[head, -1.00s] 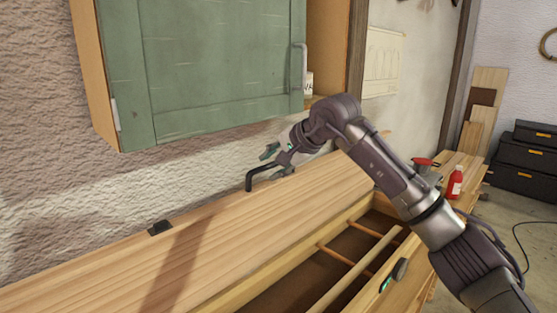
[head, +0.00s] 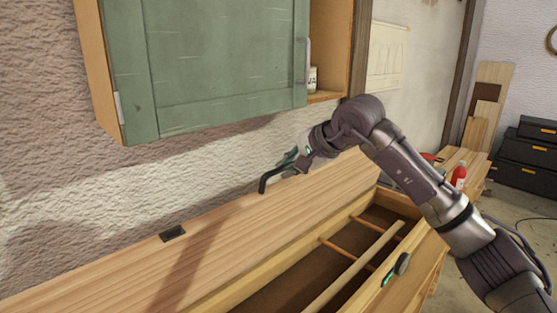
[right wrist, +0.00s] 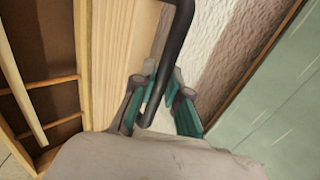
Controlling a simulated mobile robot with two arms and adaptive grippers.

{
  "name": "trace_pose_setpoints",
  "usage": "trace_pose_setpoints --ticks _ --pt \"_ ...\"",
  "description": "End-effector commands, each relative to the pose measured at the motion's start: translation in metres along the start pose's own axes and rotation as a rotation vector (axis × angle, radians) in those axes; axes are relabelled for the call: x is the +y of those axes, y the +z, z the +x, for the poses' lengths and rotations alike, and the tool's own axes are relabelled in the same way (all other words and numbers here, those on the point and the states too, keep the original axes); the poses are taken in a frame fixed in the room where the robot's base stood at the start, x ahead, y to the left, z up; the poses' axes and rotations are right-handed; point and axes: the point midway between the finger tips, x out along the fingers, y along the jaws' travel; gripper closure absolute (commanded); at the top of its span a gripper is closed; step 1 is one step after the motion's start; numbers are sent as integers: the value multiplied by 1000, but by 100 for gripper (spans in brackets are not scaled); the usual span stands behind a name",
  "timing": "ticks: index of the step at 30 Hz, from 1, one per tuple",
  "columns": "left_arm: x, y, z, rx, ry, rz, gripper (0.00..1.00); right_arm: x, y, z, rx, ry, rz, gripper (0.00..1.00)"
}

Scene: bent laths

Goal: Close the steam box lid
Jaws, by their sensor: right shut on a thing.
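The steam box (head: 262,272) is a long wooden box running along the wall. Its plank lid (head: 235,225) stands open at the back, leaving the inside exposed. A bent black handle (head: 268,182) sits at the lid's upper edge; it also shows in the right wrist view (right wrist: 175,45). My right gripper (head: 285,168) is shut on this handle. In the right wrist view its teal-padded fingers (right wrist: 163,100) lie on either side of the black bar. My left gripper is not in view.
Wooden rails (head: 352,270) cross the box's dark inside. A dark oval piece with teal (head: 400,265) is at its front rim. A green-doored cabinet (head: 215,65) hangs above the lid. A red bottle (head: 459,175) and black cases (head: 530,155) stand beyond.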

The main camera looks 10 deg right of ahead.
Motion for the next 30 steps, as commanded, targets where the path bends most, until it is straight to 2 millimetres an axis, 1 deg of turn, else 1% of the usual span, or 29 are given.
trace_pose_setpoints --ticks 1,4,7,11,13,24,27,30 --pt "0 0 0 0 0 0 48 9 -1 -4 2 5 -3 100" --pt "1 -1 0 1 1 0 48 21 -1 -12 2 5 -2 100" --pt "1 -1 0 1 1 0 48 28 0 -18 1 5 -2 100" --pt "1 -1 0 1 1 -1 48 32 0 -20 2 5 -2 100" --pt "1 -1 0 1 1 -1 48 38 -1 -22 2 5 -1 100" --pt "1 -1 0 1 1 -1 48 91 -1 -43 2 8 0 100" --pt "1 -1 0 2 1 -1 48 99 -1 -46 2 7 0 100" --pt "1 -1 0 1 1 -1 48 102 0 -48 2 4 -1 100"
